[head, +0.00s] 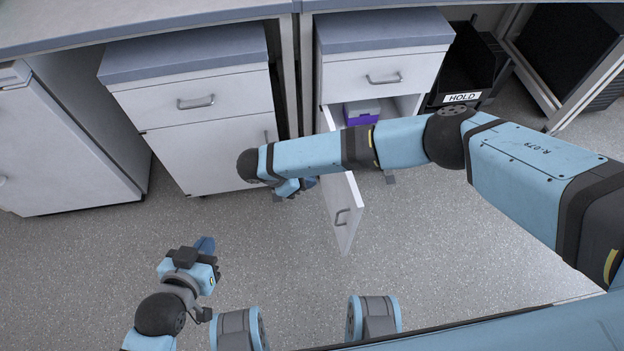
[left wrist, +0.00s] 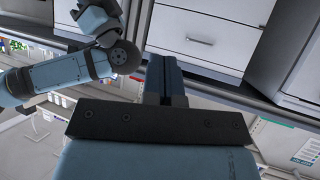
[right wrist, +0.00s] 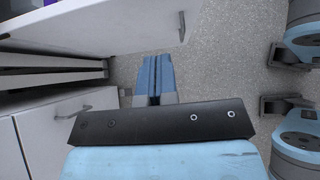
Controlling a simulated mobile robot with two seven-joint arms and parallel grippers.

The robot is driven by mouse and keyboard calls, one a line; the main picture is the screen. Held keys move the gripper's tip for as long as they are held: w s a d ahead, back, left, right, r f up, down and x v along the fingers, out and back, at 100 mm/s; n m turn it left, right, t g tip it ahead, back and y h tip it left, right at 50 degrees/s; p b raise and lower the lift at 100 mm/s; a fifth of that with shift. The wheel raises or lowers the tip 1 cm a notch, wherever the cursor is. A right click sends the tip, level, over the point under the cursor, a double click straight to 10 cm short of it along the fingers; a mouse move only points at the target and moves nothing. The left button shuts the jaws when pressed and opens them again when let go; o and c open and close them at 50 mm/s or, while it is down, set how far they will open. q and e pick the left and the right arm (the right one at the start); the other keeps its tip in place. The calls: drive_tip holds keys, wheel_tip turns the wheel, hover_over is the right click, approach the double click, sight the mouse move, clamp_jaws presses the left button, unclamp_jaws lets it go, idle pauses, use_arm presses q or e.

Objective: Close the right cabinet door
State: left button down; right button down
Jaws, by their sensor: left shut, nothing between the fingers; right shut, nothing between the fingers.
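The right cabinet (head: 385,72) has its white door (head: 346,200) swung wide open toward me, with a metal handle (head: 342,217) near its free end. My right arm crosses above the door and hides part of it. My right gripper (head: 296,187) is shut and empty on the left side of the door, apart from it as far as I can tell. In the right wrist view the fingers (right wrist: 156,75) point along the floor, with the door (right wrist: 95,32) above them. My left gripper (head: 205,245) is shut and empty over the floor at lower left; its fingers show in the left wrist view (left wrist: 165,75).
A purple-and-grey box (head: 362,112) is inside the right cabinet. A closed left cabinet (head: 205,140) stands beside it, and a white unit (head: 65,140) is farther left. A black bin labelled HOLD (head: 462,85) is at right. Speckled floor (head: 290,260) is open around the door.

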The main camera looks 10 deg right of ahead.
sight(349, 186)
drive_tip(key=x, duration=0.3)
drive_tip(key=b+x, duration=0.1)
drive_tip(key=x, duration=0.2)
drive_tip(key=d+r+x, duration=0.1)
drive_tip(key=x, duration=0.2)
drive_tip(key=shift+w+d, duration=0.15)
drive_tip(key=shift+d, duration=0.1)
use_arm(q)
drive_tip(key=shift+d+f+b, duration=0.1)
drive_tip(key=shift+d+b, duration=0.05)
drive_tip(key=shift+b, duration=0.15)
use_arm(e)
drive_tip(key=shift+d, duration=0.7)
